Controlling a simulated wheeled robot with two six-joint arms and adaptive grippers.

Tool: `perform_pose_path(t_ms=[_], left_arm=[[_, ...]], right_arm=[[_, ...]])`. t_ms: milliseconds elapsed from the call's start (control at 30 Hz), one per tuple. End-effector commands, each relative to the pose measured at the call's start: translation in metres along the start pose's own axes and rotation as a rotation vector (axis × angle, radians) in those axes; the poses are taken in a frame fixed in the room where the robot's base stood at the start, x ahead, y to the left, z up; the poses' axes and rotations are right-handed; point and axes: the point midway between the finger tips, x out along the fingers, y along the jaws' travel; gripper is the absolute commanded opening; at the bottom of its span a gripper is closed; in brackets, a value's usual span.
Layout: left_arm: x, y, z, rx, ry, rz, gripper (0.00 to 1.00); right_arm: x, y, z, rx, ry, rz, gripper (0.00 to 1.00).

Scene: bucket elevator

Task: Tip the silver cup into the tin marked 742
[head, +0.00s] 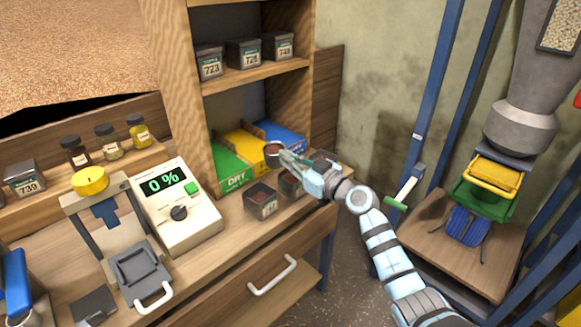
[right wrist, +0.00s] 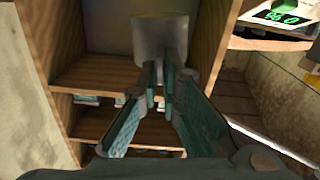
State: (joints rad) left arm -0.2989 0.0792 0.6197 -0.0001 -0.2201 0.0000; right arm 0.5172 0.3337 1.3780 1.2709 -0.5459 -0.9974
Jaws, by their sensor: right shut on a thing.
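My right gripper (head: 284,156) is shut on the silver cup (head: 272,153). The cup is held above the counter, in front of the coloured bins, and looks roughly upright with brown contents at its mouth. In the right wrist view the cup (right wrist: 161,38) sits between the fingertips (right wrist: 158,72). Two open dark tins stand on the counter below: a front tin (head: 262,201) and a rear tin (head: 291,183) partly hidden by my gripper. Their labels are too small to read, so I cannot tell which tin is 742. My left gripper is not in view.
Labelled tins (head: 243,54) stand on the upper shelf. Green, yellow (head: 245,146) and blue bins stand behind the cup. A moisture meter (head: 177,207) reading 0 % and a press (head: 138,270) are on the left. A tin marked 739 (head: 25,178) is far left.

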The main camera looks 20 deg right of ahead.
Motion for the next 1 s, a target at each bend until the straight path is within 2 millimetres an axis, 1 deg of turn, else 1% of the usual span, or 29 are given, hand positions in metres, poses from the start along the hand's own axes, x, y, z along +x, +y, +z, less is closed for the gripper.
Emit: perform_pose_path(t_ms=[33,733,1000], left_arm=[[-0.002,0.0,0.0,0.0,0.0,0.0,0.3],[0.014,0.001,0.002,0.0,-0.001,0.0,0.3],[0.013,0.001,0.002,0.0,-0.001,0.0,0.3]], right_arm=[[0.0,0.0,-0.002,-0.027,0.001,0.0,0.0],[-0.001,-0.028,0.032,-0.137,0.001,-0.001,0.0],[-0.001,-0.033,0.03,-0.14,0.003,-0.001,0.0]])
